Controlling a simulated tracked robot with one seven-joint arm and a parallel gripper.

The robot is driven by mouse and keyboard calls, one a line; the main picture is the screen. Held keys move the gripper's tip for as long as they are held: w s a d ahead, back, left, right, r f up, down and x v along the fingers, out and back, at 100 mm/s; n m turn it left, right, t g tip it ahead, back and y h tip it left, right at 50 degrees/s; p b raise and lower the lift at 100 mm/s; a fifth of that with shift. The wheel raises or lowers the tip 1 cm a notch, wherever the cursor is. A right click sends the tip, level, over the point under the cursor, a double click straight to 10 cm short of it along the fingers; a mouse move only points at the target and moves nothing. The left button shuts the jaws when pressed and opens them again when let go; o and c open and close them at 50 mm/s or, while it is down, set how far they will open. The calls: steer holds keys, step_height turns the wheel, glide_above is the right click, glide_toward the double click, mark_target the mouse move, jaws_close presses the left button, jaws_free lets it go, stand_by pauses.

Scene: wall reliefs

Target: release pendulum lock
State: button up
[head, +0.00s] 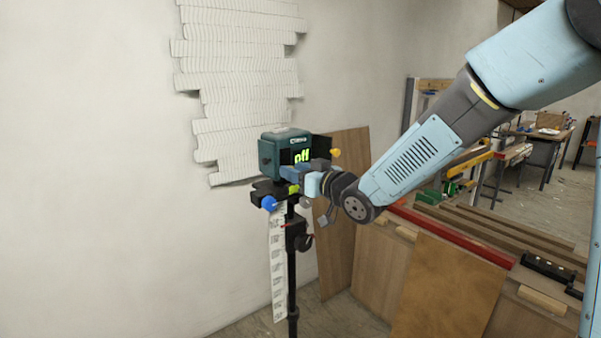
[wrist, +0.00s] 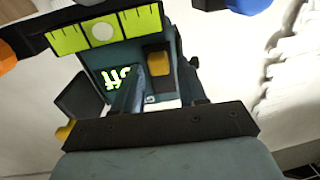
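A dark teal box-shaped device (head: 271,156) sits on top of a black tripod, with a green-lit display (head: 302,156) that seems to read "off". In the wrist view the device (wrist: 100,62) is upside down, with its lit display (wrist: 118,78) left of a small yellow slider (wrist: 159,64), likely the pendulum lock. My gripper (head: 298,173) is right in front of the device's face. In the wrist view my gripper (wrist: 158,72) has its two dark blue fingers apart, one on each side of the slider. Whether either finger touches it is unclear.
The tripod (head: 292,240) has a blue knob (head: 268,203) and an orange knob (head: 335,153) near its head. A white relief (head: 240,85) hangs on the wall behind. Wood boards (head: 447,285) stand at right.

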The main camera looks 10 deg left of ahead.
jaws_close()
stand_by(0.4)
